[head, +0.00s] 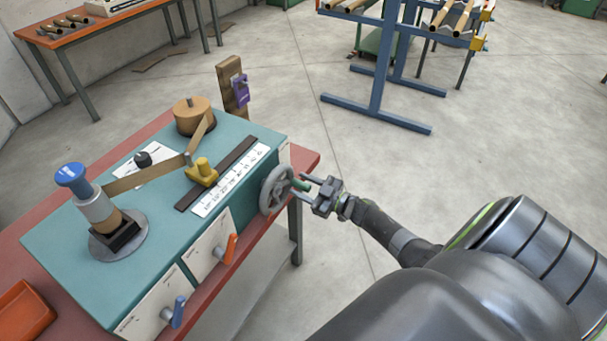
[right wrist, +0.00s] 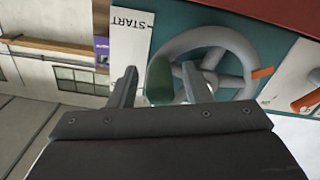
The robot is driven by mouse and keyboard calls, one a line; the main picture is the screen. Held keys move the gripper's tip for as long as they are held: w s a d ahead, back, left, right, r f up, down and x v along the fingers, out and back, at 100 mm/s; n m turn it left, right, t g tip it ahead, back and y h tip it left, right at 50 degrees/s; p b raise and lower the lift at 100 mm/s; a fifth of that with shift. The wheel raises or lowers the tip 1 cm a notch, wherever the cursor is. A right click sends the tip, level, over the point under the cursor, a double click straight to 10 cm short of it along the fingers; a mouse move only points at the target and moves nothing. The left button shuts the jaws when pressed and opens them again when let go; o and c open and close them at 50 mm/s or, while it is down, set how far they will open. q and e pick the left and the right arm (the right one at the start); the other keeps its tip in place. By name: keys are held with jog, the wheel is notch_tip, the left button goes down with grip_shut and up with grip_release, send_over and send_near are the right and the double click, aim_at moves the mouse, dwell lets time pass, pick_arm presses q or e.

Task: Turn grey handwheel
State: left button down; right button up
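The grey handwheel (head: 276,190) is on the right end of the teal machine box (head: 120,245). Its green handle (head: 300,185) sticks out toward my right gripper (head: 305,184). In the right wrist view the spoked wheel (right wrist: 208,62) fills the upper right, with the green handle (right wrist: 159,80) in front of its rim. My left gripper is not in view.
An orange lever (head: 230,249) and a blue lever (head: 178,312) sit on the box's front panels. A yellow pointer (head: 202,171) stands by the white scale (head: 232,181). A blue rack (head: 378,75) stands behind.

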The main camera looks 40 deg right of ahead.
jog(key=b+v, duration=0.3)
jog(key=v, duration=1.4)
jog(key=shift+s+d+f+b, duration=0.1)
jog(key=shift+s+d+b, duration=0.05)
jog(key=shift+b, duration=0.15)
jog(key=b+x, duration=0.3)
jog(key=x, duration=0.2)
jog(key=b+x, duration=0.4)
jog(key=x, duration=0.2)
jog(key=b+x, duration=0.3)
jog(key=x, duration=0.2)
jog(key=shift+w+r+b, duration=0.2)
jog(key=shift+r+b, duration=0.1)
jog(key=shift+r, duration=0.05)
jog(key=shift+w+a+f, duration=0.1)
jog(key=shift+w+a, duration=0.3)
